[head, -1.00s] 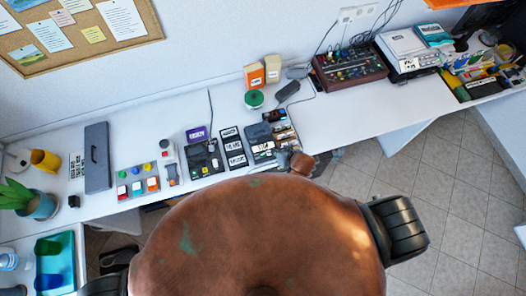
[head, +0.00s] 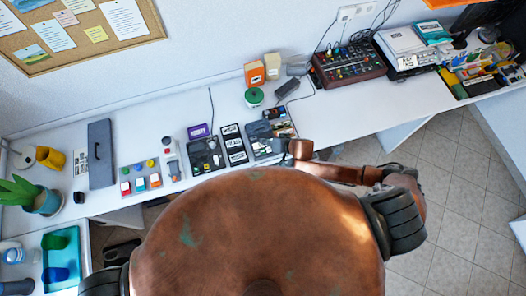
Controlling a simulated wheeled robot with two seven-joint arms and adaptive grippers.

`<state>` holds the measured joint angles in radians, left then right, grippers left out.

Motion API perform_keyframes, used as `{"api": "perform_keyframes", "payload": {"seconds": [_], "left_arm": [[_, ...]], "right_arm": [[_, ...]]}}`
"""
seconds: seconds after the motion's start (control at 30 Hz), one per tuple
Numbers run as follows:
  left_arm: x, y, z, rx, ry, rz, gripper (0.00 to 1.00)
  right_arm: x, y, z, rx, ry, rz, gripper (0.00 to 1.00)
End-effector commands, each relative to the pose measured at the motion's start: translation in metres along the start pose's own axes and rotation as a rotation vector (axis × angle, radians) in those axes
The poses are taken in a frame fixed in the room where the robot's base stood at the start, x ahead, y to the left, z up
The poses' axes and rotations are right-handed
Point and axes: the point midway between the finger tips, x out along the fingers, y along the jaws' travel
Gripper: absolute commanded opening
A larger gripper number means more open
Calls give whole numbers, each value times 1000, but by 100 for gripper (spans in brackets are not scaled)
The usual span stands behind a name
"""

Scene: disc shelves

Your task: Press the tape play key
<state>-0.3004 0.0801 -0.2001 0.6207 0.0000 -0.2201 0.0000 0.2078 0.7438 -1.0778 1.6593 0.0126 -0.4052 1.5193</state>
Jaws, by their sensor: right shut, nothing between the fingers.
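A dark device (head: 205,157) with small coloured keys sits on the white desk. Right of it is a black panel with white labels (head: 233,146), then another dark unit (head: 262,146) with a grey block and small parts. I cannot tell which bears the tape play key; the markings are too small. My right arm reaches in from the right. My right gripper (head: 286,159) is shut and empty at the front edge of the right-hand dark unit, partly hidden by its wrist and my body. I cannot tell whether it touches anything. My left gripper is not in view.
A green-lidded jar (head: 254,97), two small boxes and a mixer (head: 349,65) stand behind and right.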

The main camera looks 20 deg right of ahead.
Motion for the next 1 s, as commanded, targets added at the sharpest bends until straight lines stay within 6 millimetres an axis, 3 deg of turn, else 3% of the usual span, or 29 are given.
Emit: {"api": "perform_keyframes", "payload": {"seconds": [0.53, 0.73, 1.0], "left_arm": [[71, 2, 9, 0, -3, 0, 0], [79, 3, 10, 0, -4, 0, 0], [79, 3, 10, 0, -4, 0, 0]], "right_arm": [[44, 32, 32, -2, 0, 0, 0], [56, 40, 41, 0, 0, 0, 0], [58, 42, 41, -1, 1, 0, 0]]}}
